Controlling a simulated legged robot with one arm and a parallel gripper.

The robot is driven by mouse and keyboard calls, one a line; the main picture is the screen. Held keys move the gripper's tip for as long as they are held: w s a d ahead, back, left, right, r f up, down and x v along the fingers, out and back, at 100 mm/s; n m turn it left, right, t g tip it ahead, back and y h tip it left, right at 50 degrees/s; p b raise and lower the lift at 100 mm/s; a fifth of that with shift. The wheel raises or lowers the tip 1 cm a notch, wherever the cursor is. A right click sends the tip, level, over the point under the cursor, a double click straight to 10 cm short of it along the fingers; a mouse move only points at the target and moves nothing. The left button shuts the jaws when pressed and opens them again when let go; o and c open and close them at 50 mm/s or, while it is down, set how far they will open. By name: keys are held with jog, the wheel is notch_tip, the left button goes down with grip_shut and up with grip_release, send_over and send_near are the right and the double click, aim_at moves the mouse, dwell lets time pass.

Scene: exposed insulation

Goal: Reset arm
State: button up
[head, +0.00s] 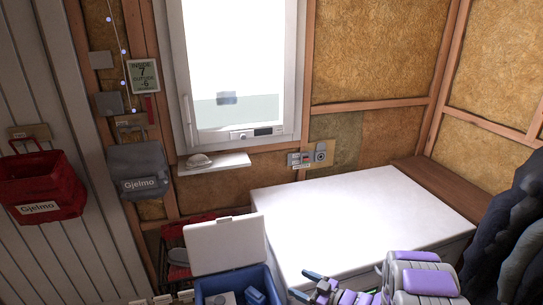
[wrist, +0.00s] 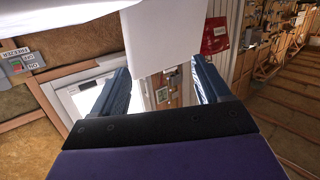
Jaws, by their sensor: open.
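My gripper (head: 304,285) is at the bottom of the head view, low in front of the white chest (head: 350,222). Part of my purple and grey arm (head: 420,282) shows to its right. In the wrist view, my gripper (wrist: 160,80) has its two blue fingers apart, with nothing held between them. A white panel (wrist: 165,35) hangs beyond the fingers in that view, which looks turned over. I cannot tell how far off the panel is.
A blue cooler (head: 268,283) with its white lid (head: 226,245) raised stands left of my gripper. Dark clothing (head: 505,235) hangs at the right. A window (head: 240,70) and small shelf (head: 212,164) are behind.

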jog(key=w+d+r+m+h, duration=0.1)
jog(key=w+d+r+h, duration=0.15)
jog(key=d+h, duration=0.25)
jog(key=w+d+r+m+h, duration=0.1)
jog(key=w+d+r+h, duration=0.1)
jog(key=d+r+h, duration=0.25)
jog(key=s+d+r+m+g+h, duration=0.2)
jog(key=s+d+r+m+h, duration=0.15)
jog(key=s+r, duration=0.3)
jog(key=s+d+r+m+g+h, duration=0.25)
jog(key=s+d+r, duration=0.2)
jog(key=s, duration=0.35)
jog(key=s+a+r+m+g+y, duration=0.1)
jog(key=s+a, duration=0.4)
jog(key=s, duration=0.6)
jog(key=s+a+r+m+g, duration=0.1)
jog(key=s+a+r+g, duration=0.2)
jog(key=s, duration=0.8)
jog(key=s+a+r+m+g+y, duration=0.1)
jog(key=s+a+g, duration=0.2)
jog(key=s+a, duration=0.4)
jog(key=s, duration=0.4)
jog(key=shift+r+y, duration=0.35)
jog(key=shift+r, duration=0.05)
